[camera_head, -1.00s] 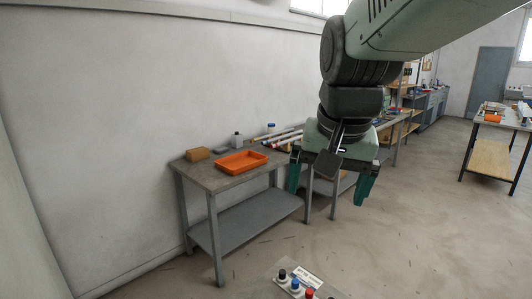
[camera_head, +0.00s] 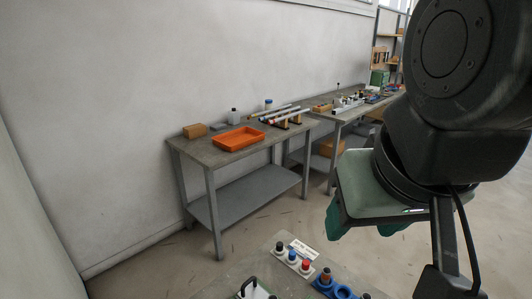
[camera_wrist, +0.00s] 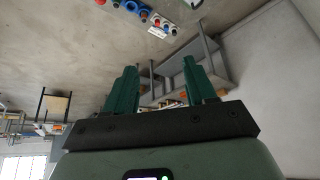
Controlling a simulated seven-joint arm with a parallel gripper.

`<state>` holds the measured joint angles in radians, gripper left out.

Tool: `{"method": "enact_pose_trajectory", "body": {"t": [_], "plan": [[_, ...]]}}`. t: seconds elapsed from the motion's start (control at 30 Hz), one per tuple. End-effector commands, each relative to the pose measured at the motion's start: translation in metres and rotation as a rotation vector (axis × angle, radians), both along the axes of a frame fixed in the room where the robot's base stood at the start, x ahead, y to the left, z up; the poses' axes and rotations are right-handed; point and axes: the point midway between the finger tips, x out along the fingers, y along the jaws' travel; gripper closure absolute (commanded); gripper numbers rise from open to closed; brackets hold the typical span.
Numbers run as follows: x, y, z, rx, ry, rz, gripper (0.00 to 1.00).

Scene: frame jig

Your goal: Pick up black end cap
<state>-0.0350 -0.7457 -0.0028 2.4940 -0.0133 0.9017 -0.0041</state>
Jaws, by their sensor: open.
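A black end cap (camera_head: 279,247) stands at the left end of a short white rack at the bottom of the head view, beside a blue cap (camera_head: 292,256) and a red cap (camera_head: 306,264). It also shows, small, near the top of the wrist view (camera_wrist: 173,31). My gripper (camera_wrist: 160,68) is open and empty, its two green fingers apart. In the head view my gripper (camera_head: 366,226) is up and to the right of the caps, its fingers partly hidden by my wrist. The gap to the caps is clear.
Blue ring-shaped parts (camera_head: 343,292) and a dark-topped piece (camera_head: 326,275) lie right of the rack. A white item with a black handle (camera_head: 250,288) is at the bottom edge. A workbench with an orange tray (camera_head: 239,139) stands behind, against the wall.

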Motion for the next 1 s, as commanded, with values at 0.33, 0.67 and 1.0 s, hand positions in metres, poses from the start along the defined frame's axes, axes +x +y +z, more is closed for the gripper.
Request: {"method": "enact_pose_trajectory", "body": {"t": [0.33, 0.67, 1.0], "plan": [[0.074, 0.0, -0.008, -0.188, 0.173, 0.241, 0.45], [0.209, 0.011, -0.075, -0.244, 0.269, 0.674, 0.45], [0.315, 0.013, -0.21, -0.147, 0.228, 1.07, 0.45]]}}
